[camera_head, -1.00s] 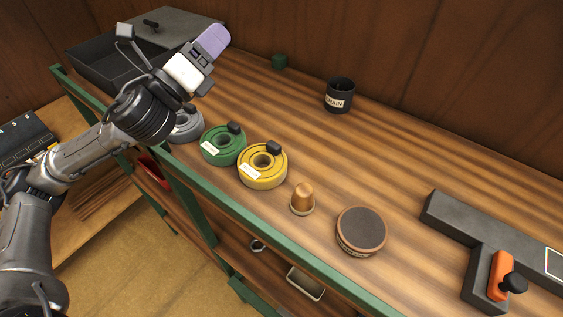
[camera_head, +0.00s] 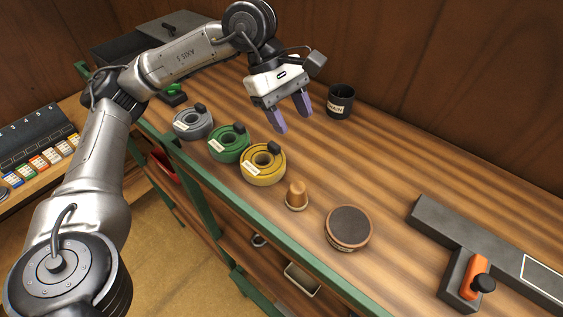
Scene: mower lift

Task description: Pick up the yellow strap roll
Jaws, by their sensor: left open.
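The yellow strap roll (camera_head: 263,175) lies flat on the wooden bench, with a white label and a small black block on its rim. It is the nearest of three rolls in a row. My left gripper (camera_head: 291,118) is open and empty. Its two purple fingers point down, above the bench and just behind the yellow roll, apart from it. My right gripper is not in view.
A green roll (camera_head: 229,143) and a grey roll (camera_head: 193,121) sit beside the yellow one. A copper-coloured cap (camera_head: 297,195) and a round dark-topped tin (camera_head: 348,228) stand to its right. A black cup (camera_head: 340,101) stands behind. A dark fixture with an orange handle (camera_head: 473,277) is at right.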

